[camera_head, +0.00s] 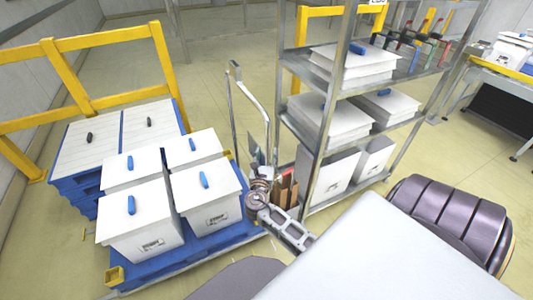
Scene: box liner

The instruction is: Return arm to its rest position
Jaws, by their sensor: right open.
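My right gripper (257,180) is small and grey in the camera_head view, at the end of a grey metal arm link between the pallet of boxes and the metal shelf rack. It is open, and I see nothing held in it. It appears beside the right-hand boxes in the picture; whether it touches anything, I cannot tell. My left gripper is not in view.
White lidded boxes (134,222) with blue handles stand on a blue pallet (190,252) at the left. A metal rack (318,150) holds more white boxes. A yellow rail (70,75) stands behind. A workbench (500,78) is at the right. Open floor (205,90) lies beyond.

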